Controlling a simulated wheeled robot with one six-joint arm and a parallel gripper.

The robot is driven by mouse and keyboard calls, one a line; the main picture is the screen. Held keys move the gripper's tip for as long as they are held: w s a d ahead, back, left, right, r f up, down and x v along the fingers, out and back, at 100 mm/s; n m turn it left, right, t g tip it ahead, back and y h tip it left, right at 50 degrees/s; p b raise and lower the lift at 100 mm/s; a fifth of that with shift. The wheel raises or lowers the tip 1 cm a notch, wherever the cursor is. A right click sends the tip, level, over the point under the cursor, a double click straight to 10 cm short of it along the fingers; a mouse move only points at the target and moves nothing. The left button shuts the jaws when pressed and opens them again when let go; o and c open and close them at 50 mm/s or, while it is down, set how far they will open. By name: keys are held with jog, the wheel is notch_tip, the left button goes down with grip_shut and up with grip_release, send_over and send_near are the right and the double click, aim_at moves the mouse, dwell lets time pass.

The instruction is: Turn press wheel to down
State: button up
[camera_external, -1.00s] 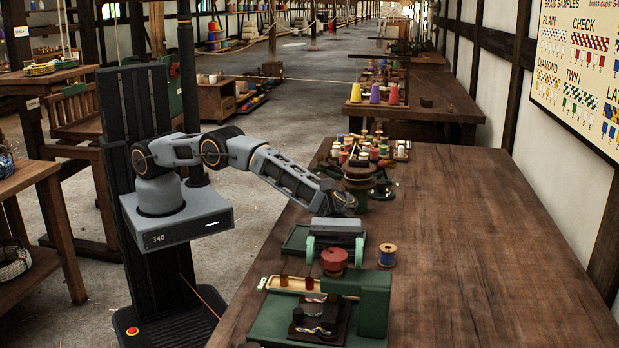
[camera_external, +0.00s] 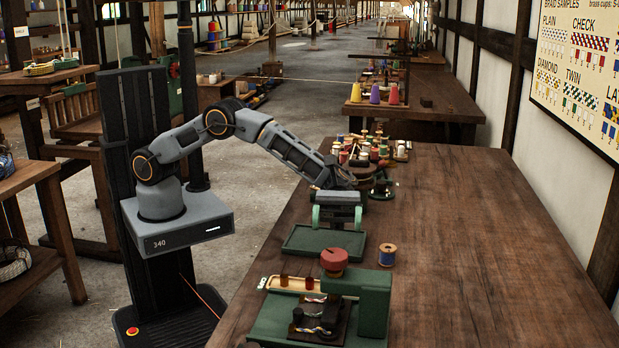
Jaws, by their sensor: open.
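The press wheel (camera_external: 334,260) is a red round knob with a dark mark on top. It sits on the green press (camera_external: 374,305) at the front of the long wooden bench. My gripper (camera_external: 337,222) is open and empty, with green fingers spread left and right and pointing down. It hangs clear of the wheel, above and beyond it in the picture, over the far part of a green tray. Under the wheel, a dark plate on the press bed (camera_external: 320,325) carries a colored braid. How far the wheel is turned is hard to tell.
The dark green tray (camera_external: 324,241) lies between the press and several thread spools (camera_external: 362,155). A single blue spool (camera_external: 387,254) stands right of the wheel. A tan tray with amber pieces (camera_external: 290,284) is left of it. The right side of the bench (camera_external: 470,240) is bare.

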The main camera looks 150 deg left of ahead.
jog(key=shift+s+a, duration=0.25)
jog(key=shift+s, duration=0.05)
